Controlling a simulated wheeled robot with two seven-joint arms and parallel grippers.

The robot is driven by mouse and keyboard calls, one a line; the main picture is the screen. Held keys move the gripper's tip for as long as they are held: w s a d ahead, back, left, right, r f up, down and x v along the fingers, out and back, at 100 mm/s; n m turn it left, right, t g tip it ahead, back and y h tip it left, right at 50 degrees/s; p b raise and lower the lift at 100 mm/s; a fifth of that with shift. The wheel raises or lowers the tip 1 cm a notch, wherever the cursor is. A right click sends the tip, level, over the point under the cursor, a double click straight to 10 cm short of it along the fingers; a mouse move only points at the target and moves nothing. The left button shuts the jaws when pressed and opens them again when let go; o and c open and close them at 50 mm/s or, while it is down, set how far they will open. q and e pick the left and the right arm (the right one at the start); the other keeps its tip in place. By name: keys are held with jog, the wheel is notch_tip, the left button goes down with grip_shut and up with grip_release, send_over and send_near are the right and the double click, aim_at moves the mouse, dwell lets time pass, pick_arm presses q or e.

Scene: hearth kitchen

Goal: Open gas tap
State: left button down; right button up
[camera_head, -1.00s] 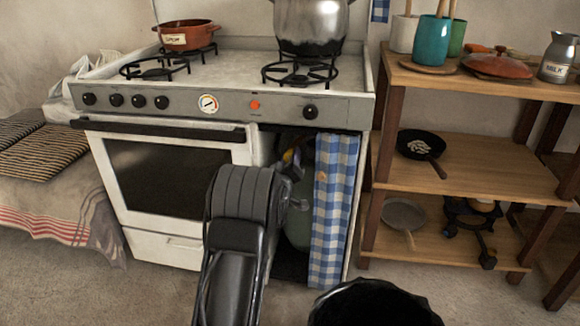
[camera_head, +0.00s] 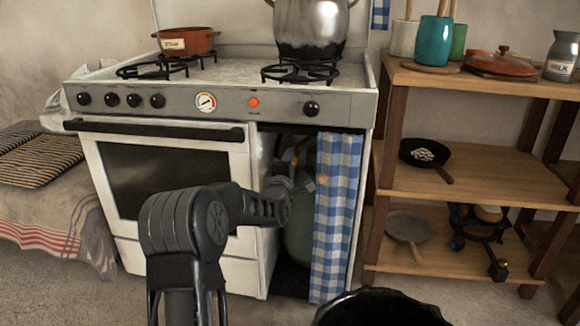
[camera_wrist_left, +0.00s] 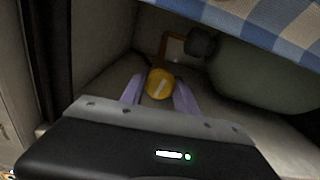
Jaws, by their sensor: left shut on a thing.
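In the head view my left arm reaches into the compartment and the fingers and knob are mostly hidden. The gas bottle (camera_head: 299,238) stands in the compartment, partly behind the curtain; it also shows in the left wrist view (camera_wrist_left: 258,88). My right gripper is not in view.
A blue checked curtain (camera_head: 336,205) hangs over the compartment's right side, close above my gripper in the wrist view (camera_wrist_left: 250,22). The white oven door (camera_head: 160,180) is shut at the left. Wooden shelves (camera_head: 480,165) stand at the right. A pot (camera_head: 309,28) sits on the hob.

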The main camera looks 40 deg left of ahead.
pick_arm(q)
jog(key=shift+n, duration=1.1)
jog(key=c, duration=0.9)
grip_release()
jog(key=p+v, duration=0.2)
jog(key=v, duration=0.5)
jog(key=shift+s+d, duration=0.2)
jog(key=shift+s, duration=0.15)
